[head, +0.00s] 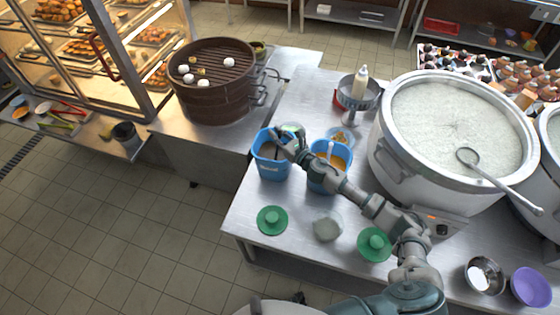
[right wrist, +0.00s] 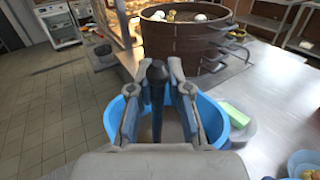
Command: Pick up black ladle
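The black ladle (right wrist: 156,90) shows in the right wrist view as a dark upright handle standing in a blue container (right wrist: 211,112). Its bowl is hidden. In the head view this container (head: 272,171) stands near the counter's left edge, and the ladle is hard to make out there. My right gripper (head: 281,140) is over the container. In the right wrist view my right gripper (right wrist: 157,98) is open, with one finger on each side of the handle and gaps visible between. My left gripper is not in view.
A second blue container (head: 318,182) with orange contents and a handle stands close on the right. Green lids (head: 272,220) lie in front. A large congee pot (head: 397,165) with a metal ladle (head: 500,182) is to the right; a brown steamer (head: 215,98) is behind left.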

